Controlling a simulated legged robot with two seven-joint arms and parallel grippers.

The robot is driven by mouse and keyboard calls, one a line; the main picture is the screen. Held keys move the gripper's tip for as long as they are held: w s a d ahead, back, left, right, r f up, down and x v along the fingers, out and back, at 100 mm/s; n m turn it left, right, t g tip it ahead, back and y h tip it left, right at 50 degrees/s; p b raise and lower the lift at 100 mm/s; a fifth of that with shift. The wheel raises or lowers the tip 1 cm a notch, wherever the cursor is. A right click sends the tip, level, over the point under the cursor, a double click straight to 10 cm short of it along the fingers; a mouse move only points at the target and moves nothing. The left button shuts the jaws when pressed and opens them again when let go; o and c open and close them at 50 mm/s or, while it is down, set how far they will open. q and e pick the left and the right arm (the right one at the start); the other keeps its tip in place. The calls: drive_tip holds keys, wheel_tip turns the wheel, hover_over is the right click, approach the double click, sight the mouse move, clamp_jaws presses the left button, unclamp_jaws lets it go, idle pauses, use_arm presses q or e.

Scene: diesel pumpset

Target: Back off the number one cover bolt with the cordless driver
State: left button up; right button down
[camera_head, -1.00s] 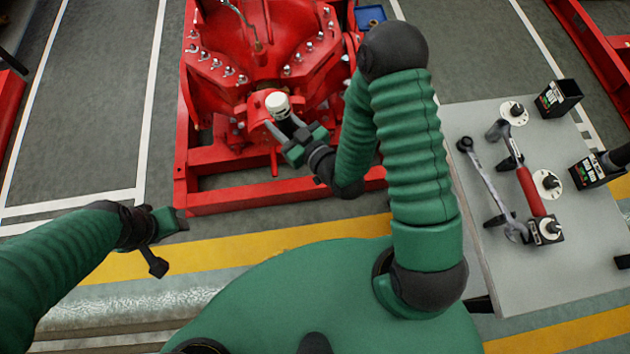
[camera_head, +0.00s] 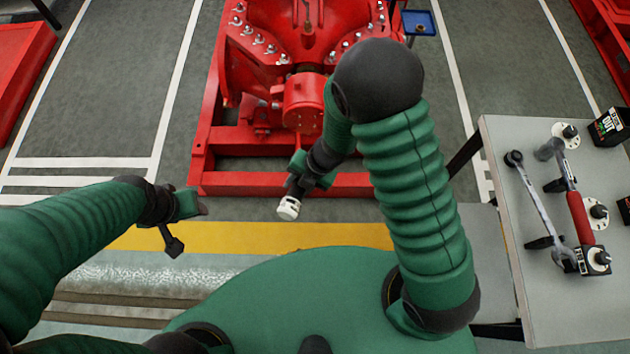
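The red pumpset (camera_head: 303,97) stands ahead on its red base. Its cover carries rows of silver bolts (camera_head: 258,38); no mark shows which is number one. My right gripper (camera_head: 302,182) is in front of the base's near edge, apart from it. It is shut on a small dark-bodied tool with a white end (camera_head: 289,208), seemingly the cordless driver, white end toward me. Much of its body is hidden by the fingers. My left gripper (camera_head: 192,205) is over the floor at left, with nothing visible in it; its fingers are too small to read.
A grey table (camera_head: 545,300) at right bears a wrench (camera_head: 537,205), a red-handled tool (camera_head: 578,213), white round discs (camera_head: 566,134) and black labelled boxes (camera_head: 609,127). A blue tray (camera_head: 419,22) is beside the pumpset.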

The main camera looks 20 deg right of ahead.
use_arm(q)
drive_tip(key=r+p, duration=0.3)
drive_tip(key=shift+d+r, duration=0.1)
drive_tip(key=shift+d, duration=0.15)
use_arm(e)
drive_tip(key=w+d+f+n, duration=0.2)
drive_tip(key=w+d+n, duration=0.2)
drive_tip(key=d, duration=0.3)
drive_tip(key=shift+w, duration=0.8)
use_arm(q)
drive_tip(key=shift+d+r+p, duration=0.2)
drive_tip(key=shift+r+p, duration=0.1)
drive_tip(key=shift+p, duration=0.15)
use_arm(e)
drive_tip(key=shift+s+d, duration=0.1)
drive_tip(key=shift+d, duration=0.15)
drive_tip(key=shift+r, duration=0.1)
